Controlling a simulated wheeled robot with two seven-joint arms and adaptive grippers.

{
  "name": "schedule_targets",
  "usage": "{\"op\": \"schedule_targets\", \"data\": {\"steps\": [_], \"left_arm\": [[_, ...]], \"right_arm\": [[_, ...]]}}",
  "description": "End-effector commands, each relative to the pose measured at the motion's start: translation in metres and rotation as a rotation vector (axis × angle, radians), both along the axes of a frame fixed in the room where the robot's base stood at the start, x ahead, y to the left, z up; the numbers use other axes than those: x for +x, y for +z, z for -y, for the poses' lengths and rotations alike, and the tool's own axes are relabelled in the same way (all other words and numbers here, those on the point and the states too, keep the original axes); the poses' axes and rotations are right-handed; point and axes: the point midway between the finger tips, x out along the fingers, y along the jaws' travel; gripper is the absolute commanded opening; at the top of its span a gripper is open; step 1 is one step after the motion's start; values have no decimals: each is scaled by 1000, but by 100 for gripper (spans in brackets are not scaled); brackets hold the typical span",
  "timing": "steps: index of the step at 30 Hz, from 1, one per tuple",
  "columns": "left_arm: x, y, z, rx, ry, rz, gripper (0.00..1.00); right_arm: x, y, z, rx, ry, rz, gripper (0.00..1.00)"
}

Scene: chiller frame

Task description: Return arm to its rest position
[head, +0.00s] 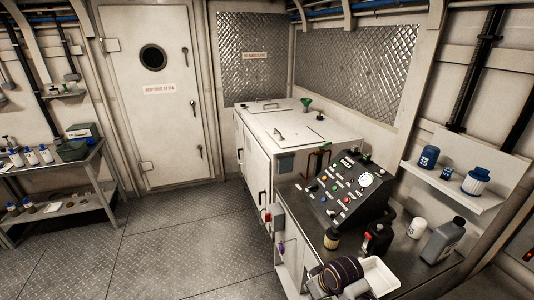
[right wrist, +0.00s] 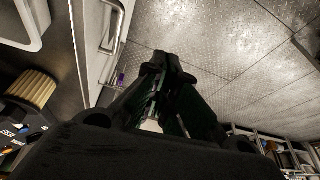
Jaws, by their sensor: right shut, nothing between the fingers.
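My right gripper (head: 336,276) is low in the head view, in front of the counter with the control panel. In the right wrist view its dark fingers (right wrist: 174,66) come together at the tips with nothing held between them. The fingers point out over the floor, just right of the cabinet front. My left gripper is not in view.
The white tray (head: 384,276) is close to the right of my right gripper. A tan filter (head: 331,239), a grey jug (head: 443,242) and the black control panel (head: 350,190) stand on the counter. A cabinet handle (right wrist: 116,28) is near the fingers. The floor (head: 190,245) at left is clear.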

Motion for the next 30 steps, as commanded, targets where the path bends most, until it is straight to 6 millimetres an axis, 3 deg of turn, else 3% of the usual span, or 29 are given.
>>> {"op": "schedule_targets", "data": {"steps": [18,30], "left_arm": [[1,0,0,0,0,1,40],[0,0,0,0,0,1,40]], "right_arm": [[-94,18,44,-27,-181,-13,0],[-129,30,68,-57,-259,-20,0]]}}
